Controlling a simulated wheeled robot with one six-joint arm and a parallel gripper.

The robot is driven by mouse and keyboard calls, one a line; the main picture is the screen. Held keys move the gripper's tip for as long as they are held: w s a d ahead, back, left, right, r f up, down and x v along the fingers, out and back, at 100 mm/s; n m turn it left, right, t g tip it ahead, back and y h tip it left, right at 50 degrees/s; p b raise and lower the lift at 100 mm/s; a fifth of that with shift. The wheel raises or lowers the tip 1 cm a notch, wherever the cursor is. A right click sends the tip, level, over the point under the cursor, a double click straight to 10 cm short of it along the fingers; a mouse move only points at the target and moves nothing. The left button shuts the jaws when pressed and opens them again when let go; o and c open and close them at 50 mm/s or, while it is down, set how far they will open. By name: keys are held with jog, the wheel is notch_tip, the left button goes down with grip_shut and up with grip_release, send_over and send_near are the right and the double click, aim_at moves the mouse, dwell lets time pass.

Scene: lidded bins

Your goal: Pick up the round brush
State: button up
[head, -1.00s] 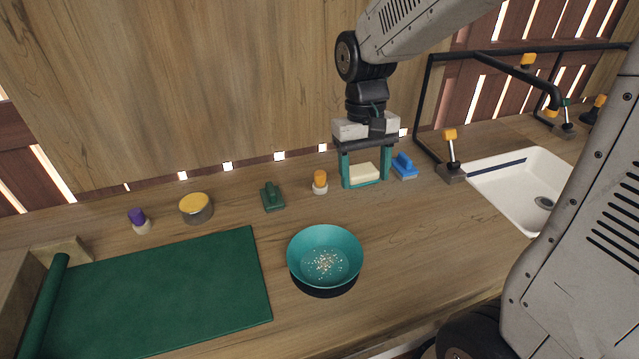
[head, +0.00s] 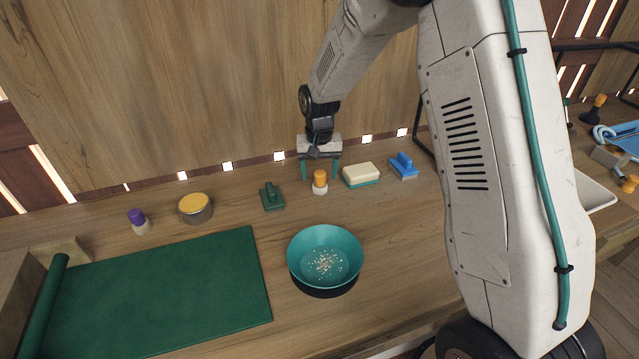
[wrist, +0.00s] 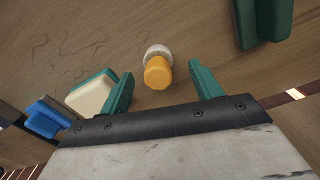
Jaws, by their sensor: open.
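A small round brush with an orange top and white base (head: 320,188) stands upright at the back of the counter. It also shows in the wrist view (wrist: 158,72), between the finger lines. A similar one with a purple top (head: 137,217) stands further left. My gripper (head: 319,174) is open, with its teal fingers pointing down on either side of the orange-topped brush. In the wrist view the open fingers (wrist: 161,75) are spread wider than the orange top, with a gap on both sides.
A cream and teal sponge (head: 361,174) and a blue brush (head: 404,166) lie to the right. A green brush (head: 271,197) and a yellow-lidded tin (head: 196,208) are to the left. A teal bowl (head: 325,257) and green mat (head: 160,292) are nearer.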

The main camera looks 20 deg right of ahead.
aim_at(320, 174)
jog(key=f, duration=0.3)
jog(key=shift+s+d+f, duration=0.1)
jog(key=shift+s+f, duration=0.1)
jog(key=shift+f, duration=0.15)
jog(key=c, duration=1.1)
jog(key=shift+c, duration=0.2)
jog(key=shift+r, duration=0.15)
notch_tip(320, 174, up, 10)
jog(key=shift+f, duration=0.1)
